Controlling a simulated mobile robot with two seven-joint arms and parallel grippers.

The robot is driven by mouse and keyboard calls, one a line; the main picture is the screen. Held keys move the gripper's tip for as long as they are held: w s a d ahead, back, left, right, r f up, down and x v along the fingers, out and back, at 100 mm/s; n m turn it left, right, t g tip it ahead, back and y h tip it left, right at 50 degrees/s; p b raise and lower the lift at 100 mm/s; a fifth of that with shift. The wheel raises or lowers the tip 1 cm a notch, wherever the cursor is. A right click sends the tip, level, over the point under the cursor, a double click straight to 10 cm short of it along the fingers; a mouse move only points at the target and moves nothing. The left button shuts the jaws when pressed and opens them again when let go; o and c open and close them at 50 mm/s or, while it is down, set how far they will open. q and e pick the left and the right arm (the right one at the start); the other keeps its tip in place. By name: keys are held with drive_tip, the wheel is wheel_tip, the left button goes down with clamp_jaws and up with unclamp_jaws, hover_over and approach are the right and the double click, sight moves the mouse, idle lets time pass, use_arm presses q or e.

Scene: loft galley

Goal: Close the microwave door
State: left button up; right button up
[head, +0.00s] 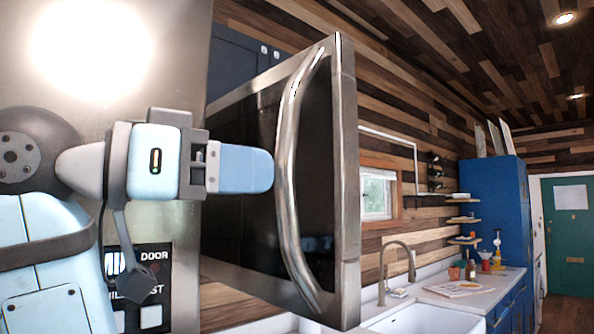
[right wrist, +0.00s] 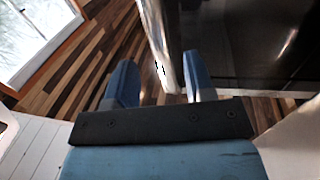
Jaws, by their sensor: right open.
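The microwave door (head: 346,190) stands open, swung out from the stainless microwave (head: 180,235), whose button panel shows at lower left. A curved metal handle (head: 287,150) runs up the door's dark front. My right gripper (head: 262,170) is in front of the door, its blue fingertips close to the left of the handle. In the right wrist view the gripper (right wrist: 157,82) has its two fingers apart, with the metal handle (right wrist: 157,40) showing between them and the dark door at right. I cannot tell whether the fingers touch it. My left gripper is not in view.
A white sink (head: 425,320) with a tall faucet (head: 397,268) is at lower right. The counter (head: 465,288) beyond holds bottles and small items. A blue cabinet (head: 492,210) and a green door (head: 568,235) stand farther back. A window (head: 377,195) is on the wood wall.

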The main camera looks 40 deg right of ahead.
sight(278, 175)
drive_tip(key=d, duration=0.4)
drive_tip(key=d+p, duration=0.1)
drive_tip(key=d, duration=0.2)
drive_tip(key=shift+s, duration=0.4)
clamp_jaws()
